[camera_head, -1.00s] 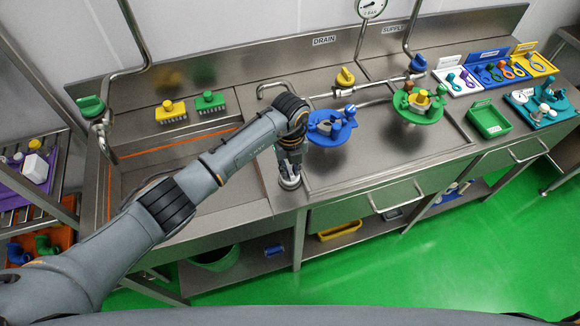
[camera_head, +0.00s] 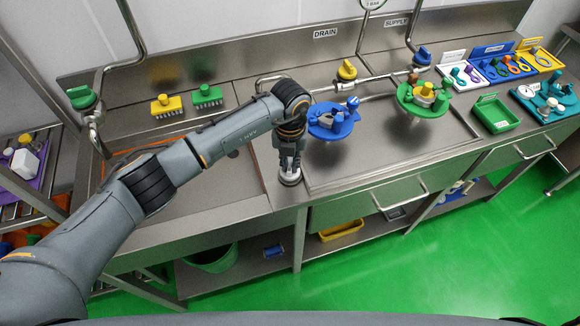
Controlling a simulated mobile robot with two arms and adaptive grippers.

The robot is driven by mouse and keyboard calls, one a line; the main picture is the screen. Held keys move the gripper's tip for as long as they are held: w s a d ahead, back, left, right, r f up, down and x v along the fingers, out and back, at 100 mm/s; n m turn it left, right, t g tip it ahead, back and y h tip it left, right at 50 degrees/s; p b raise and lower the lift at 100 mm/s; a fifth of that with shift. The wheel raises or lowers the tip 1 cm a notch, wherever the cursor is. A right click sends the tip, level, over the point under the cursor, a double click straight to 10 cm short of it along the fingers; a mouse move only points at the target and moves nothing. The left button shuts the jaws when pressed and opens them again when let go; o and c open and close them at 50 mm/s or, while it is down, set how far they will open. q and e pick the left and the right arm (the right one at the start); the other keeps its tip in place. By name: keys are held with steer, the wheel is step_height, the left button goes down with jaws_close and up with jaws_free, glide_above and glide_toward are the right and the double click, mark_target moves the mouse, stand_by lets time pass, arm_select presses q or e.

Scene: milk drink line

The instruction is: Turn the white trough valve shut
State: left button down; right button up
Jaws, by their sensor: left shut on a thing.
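My left gripper (camera_head: 290,166) points straight down at the front edge of the steel bench, left of the blue fitting. It is shut on a small round white and metal piece, the white trough valve (camera_head: 290,179). The fingers cover most of the valve, so its handle and how far it is turned are hidden. The steel trough (camera_head: 225,184) lies to the left, partly behind my left arm. My right gripper is not in view.
A blue round fitting (camera_head: 323,133) stands close right of my gripper, and a green one (camera_head: 416,107) farther right. Pipes with green (camera_head: 82,97), yellow (camera_head: 347,69) and blue (camera_head: 423,55) handles run behind. A green tray (camera_head: 496,115) is at the right.

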mark_target(290, 165)
arm_select(q)
steer(key=m+b, duration=0.5)
steer(key=b, duration=0.1)
steer(key=m+b, duration=0.5)
steer(key=b, duration=0.1)
steer(key=shift+f+m, duration=0.2)
steer(key=shift+m, duration=0.2)
steer(key=shift+r+m+b, duration=0.2)
steer(key=shift+m+b, duration=1)
steer(key=shift+b, duration=0.25)
steer(key=shift+r, duration=0.1)
steer(key=c, duration=1.4)
jaws_free()
step_height(290, 165, up, 12)
steer(key=shift+f, duration=0.1)
